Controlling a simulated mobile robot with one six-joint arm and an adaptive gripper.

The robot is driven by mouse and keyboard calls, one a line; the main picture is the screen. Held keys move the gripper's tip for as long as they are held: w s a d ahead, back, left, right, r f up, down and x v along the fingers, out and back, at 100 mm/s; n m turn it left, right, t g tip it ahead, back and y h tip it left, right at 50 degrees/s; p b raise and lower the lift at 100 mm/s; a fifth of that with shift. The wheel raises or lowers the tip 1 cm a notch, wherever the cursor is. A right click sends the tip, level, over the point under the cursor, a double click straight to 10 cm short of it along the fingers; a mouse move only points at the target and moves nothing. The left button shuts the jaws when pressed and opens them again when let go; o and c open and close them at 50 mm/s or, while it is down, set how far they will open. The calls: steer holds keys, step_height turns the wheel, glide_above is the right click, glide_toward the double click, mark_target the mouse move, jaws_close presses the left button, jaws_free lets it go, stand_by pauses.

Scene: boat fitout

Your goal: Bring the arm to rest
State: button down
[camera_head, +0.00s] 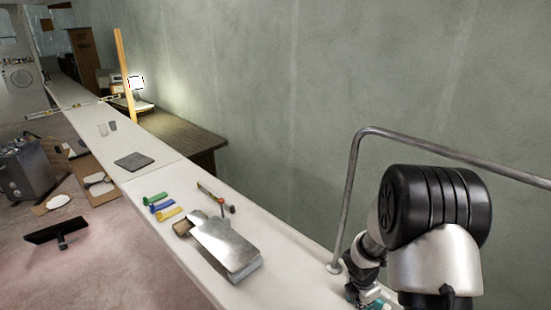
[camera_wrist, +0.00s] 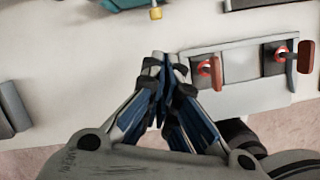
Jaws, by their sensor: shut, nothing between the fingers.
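In the wrist view my gripper (camera_wrist: 160,62) has its two fingers together with nothing between them. It is over a white surface. To its right is a pale grey fixture (camera_wrist: 238,66) with two red-handled parts (camera_wrist: 304,57); I cannot tell whether the fingertips touch the surface. In the head view my arm (camera_head: 435,255) rises at the lower right, close to a bent metal rail (camera_head: 352,190). My fingertips are not clear in that view.
A long white counter (camera_head: 290,272) runs along the wall. On it are a metal-topped box (camera_head: 228,243), green (camera_head: 155,198), blue (camera_head: 160,206) and yellow (camera_head: 170,214) clips, and a dark pad (camera_head: 136,161). In the wrist view a teal object (camera_wrist: 125,4) lies beyond the fingers.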

steer(key=s+a+r+m+b, duration=0.1)
steer(key=s+r+m, duration=0.25)
steer(key=r, duration=0.25)
steer(key=s+a+r+m+t+b, duration=0.1)
steer(key=s+a+r+m, duration=0.1)
steer(key=r+m, duration=0.3)
steer(key=s+a+r+m, duration=0.1)
steer(key=s+r+m, duration=0.1)
steer(key=r, duration=0.6)
steer(key=s+a+r+m+y+b, duration=0.1)
steer(key=s+a+r+m, duration=0.1)
steer(key=s, duration=0.4)
steer(key=s+a+r+m+t+b, duration=0.1)
steer(key=s+a+m, duration=0.2)
steer(key=s+m, duration=0.2)
steer(key=s+a+r+m+y+b, duration=0.1)
steer(key=s+a+r+m, duration=0.1)
steer(key=s, duration=0.5)
steer(key=shift+s+a+r+m+t+y, duration=0.15)
steer(key=shift+a+r+m+t+y, duration=0.2)
steer(key=shift+a+m, duration=0.7)
steer(key=shift+d, duration=0.3)
